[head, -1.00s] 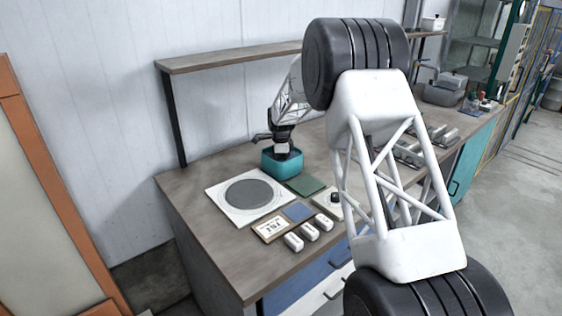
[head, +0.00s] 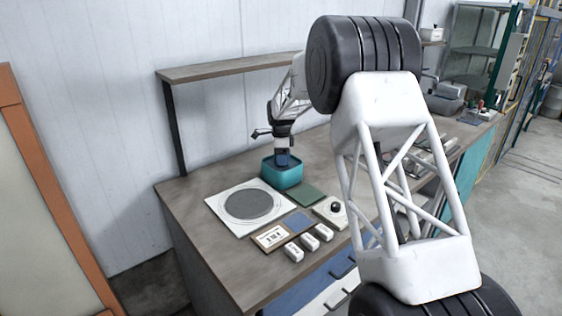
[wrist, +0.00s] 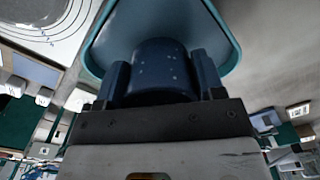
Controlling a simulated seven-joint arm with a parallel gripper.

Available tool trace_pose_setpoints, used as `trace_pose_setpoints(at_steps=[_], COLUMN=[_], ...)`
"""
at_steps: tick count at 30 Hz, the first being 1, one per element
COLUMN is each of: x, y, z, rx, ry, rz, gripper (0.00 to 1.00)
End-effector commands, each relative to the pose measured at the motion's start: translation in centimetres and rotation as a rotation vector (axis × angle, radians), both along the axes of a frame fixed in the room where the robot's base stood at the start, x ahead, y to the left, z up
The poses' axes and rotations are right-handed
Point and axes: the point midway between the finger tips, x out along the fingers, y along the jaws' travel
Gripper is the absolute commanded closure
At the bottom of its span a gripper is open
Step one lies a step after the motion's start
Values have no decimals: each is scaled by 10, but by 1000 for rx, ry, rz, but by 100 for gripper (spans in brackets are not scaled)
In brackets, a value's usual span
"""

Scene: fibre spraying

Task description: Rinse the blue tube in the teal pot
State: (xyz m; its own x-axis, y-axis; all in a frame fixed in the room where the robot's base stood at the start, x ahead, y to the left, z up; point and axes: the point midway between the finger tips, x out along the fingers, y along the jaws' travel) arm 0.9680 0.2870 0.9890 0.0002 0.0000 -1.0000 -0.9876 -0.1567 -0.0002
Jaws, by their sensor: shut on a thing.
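The teal pot (head: 282,176) stands on the workbench beside the round-disc plate. My gripper (head: 283,155) is upright above it, with its lower end at about the height of the pot's opening. In the wrist view my gripper (wrist: 163,82) is shut on the blue tube (wrist: 162,68), a dark blue cylinder with small pale specks, held between two blue fingers. The teal pot's rim (wrist: 229,47) curves around behind the tube there. Whether the tube's far end is inside the pot is hidden.
A white plate with a grey disc (head: 247,204) lies left of the pot. A green mat (head: 306,195), a blue mat (head: 297,222), a framed card (head: 270,237), several white blocks (head: 309,241) and a black-knobbed white box (head: 331,211) lie in front. A shelf (head: 232,66) runs behind.

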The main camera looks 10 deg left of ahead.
Motion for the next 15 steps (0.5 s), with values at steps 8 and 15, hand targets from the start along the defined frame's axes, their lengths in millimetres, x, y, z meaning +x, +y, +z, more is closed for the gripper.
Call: trace_pose_setpoints(at_steps=[8, 15], x=[0, 0], y=[0, 0], z=[18, 31], rx=[0, 0], ry=[-1, 1], rz=[0, 0], gripper=[70, 70])
